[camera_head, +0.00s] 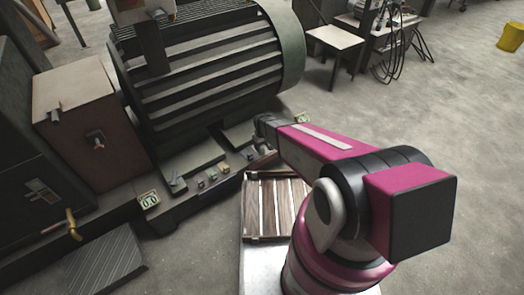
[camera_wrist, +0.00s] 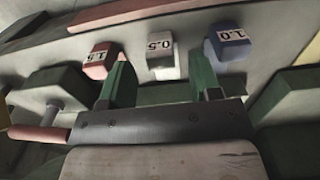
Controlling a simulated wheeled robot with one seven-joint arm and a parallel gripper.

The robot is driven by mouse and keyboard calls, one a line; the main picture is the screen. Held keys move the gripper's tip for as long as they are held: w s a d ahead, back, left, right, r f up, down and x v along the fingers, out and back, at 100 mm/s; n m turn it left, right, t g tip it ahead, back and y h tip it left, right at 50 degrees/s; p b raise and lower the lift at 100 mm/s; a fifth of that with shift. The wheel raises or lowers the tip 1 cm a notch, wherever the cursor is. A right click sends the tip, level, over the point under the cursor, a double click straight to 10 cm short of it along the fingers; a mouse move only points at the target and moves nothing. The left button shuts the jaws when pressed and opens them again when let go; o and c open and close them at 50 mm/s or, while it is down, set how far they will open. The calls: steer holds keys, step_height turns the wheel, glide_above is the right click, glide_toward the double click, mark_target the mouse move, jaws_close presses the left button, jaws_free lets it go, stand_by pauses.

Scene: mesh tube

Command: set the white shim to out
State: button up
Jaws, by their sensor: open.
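The white shim (camera_wrist: 159,48), labelled 0.5, shows in the wrist view between a red shim (camera_wrist: 101,60) labelled 1.5 on the left and a blue shim (camera_wrist: 229,42) labelled 1.0 on the right. My gripper (camera_wrist: 158,68) is open. Its two green fingers stand apart, one to each side of the white shim, and no grip on it shows. Whether they touch the shim I cannot tell. In the head view my wrist is at the right of the motor's foot, and the fingertips cannot be made out there.
A large finned motor (camera_head: 205,65) stands on a dark base. A red-brown box (camera_head: 82,125) is on its left. Digital gauges, one reading 0.0 (camera_head: 149,199), sit along the base. A slatted wooden tray (camera_head: 249,205) lies below my arm. Open floor is at the right.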

mark_target(262, 148)
step_height(262, 148, up, 6)
steer(key=shift+r, duration=0.1)
stand_by(0.5)
steer(key=s+d+r+m, duration=0.3)
steer(key=s+d+r, duration=0.4)
steer(key=r, duration=0.4)
steer(key=s+d+r+m, duration=0.3)
steer(key=s+d+r, duration=0.4)
steer(key=r, duration=0.5)
steer(key=shift+s+d+r+m, duration=0.2)
steer(key=shift+d+r+m, duration=0.15)
steer(key=shift+d, duration=0.85)
steer(key=shift+s+f, duration=0.1)
